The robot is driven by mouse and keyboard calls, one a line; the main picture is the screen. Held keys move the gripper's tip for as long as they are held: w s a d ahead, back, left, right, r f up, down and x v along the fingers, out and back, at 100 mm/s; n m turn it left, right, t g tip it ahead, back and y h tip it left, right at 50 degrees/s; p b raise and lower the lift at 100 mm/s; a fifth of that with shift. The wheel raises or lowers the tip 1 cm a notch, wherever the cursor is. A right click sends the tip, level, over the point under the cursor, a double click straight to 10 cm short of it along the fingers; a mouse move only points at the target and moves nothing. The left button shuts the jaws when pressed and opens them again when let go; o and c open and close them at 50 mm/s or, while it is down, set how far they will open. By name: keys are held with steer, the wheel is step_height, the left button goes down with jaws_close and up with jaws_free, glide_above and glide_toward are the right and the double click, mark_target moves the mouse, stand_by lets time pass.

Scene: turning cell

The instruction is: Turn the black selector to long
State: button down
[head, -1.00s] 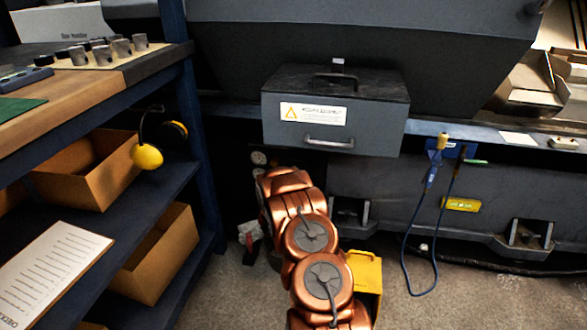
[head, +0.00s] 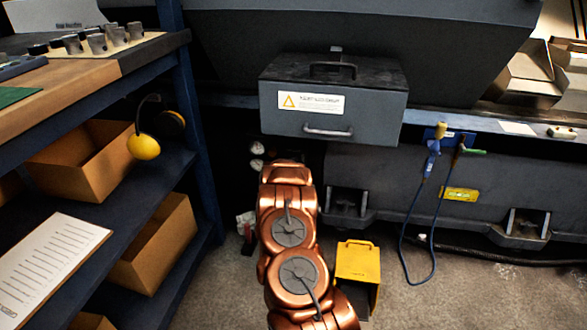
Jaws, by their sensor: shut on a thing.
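The black selector cannot be made out in the head view. The dark area under the grey toolbox, past the end of my arm, is largely hidden by the arm's copper links. Two small round pale-faced fittings, an upper one (head: 257,147) and a lower one (head: 256,163), show just left of the arm's far end. I cannot tell what they are. My gripper is hidden beyond the arm, so its jaws and anything between them do not show.
A grey toolbox (head: 330,88) overhangs the arm's far end. A blue shelf unit (head: 197,120) with yellow earmuffs (head: 144,147) stands left. A yellow box (head: 357,262) sits on the floor right of my arm. A blue cable (head: 407,222) hangs further right.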

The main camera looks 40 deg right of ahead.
steer(key=shift+d+f+m+b, duration=0.1)
steer(key=shift+f+m+b, duration=0.1)
steer(key=shift+m+b, duration=0.85)
steer(key=shift+m, duration=0.25)
steer(key=c, duration=1.2)
jaws_free()
steer(key=shift+r, duration=0.1)
steer(key=shift+v, duration=6.05)
steer(key=shift+w, duration=0.1)
